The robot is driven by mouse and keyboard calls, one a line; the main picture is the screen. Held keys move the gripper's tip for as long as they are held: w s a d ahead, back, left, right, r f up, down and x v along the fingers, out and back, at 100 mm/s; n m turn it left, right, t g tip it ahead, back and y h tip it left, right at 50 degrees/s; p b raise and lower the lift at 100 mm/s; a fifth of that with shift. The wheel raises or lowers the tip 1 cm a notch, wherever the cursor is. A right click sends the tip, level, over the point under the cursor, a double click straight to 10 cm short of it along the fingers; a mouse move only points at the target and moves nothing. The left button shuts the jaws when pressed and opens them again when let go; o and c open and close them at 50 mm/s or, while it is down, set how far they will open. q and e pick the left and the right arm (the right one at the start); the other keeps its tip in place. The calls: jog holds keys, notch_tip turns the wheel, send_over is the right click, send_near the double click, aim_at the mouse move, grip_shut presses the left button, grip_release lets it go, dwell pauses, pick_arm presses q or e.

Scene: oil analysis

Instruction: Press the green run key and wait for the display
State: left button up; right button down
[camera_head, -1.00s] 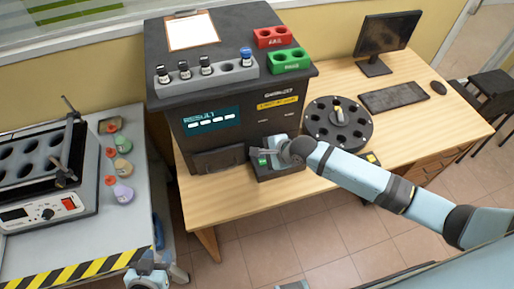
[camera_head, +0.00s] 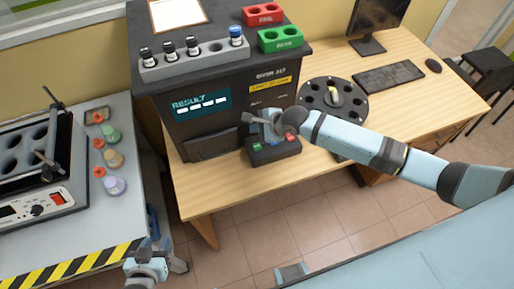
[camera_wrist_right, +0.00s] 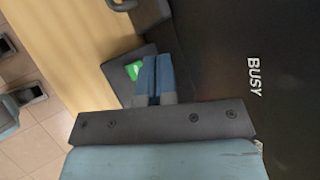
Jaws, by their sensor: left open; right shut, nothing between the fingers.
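The green run key (camera_head: 257,147) is on a dark key box (camera_head: 274,155) in front of the black analyser (camera_head: 215,75). It also shows in the right wrist view (camera_wrist_right: 133,70), beside the fingertips. My right gripper (camera_head: 252,119) is shut and empty, above and behind the green key in the head view, apart from it as far as I can tell. Its blue fingers (camera_wrist_right: 155,62) lie together in the wrist view. The display (camera_head: 201,104) reads RESULT above a row of white dashes. My left gripper (camera_head: 150,248) is open and empty at the bottom left.
A rack (camera_head: 195,62) of capped vials, a red block (camera_head: 263,16) and a green block (camera_head: 281,39) stand on the analyser. A round carousel (camera_head: 332,101) is right of the key box. A side bench (camera_head: 60,232) with small flasks is at left. BUSY (camera_wrist_right: 254,77) is lettered on the dark face.

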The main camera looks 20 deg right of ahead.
jog(key=b, duration=0.4)
send_over(257, 147)
notch_tip(257, 147, down, 5)
jog(key=shift+s+r, duration=0.1)
jog(key=shift+f, duration=1)
jog(key=shift+f, duration=0.1)
dwell(0.8)
jog(key=shift+f, duration=0.25)
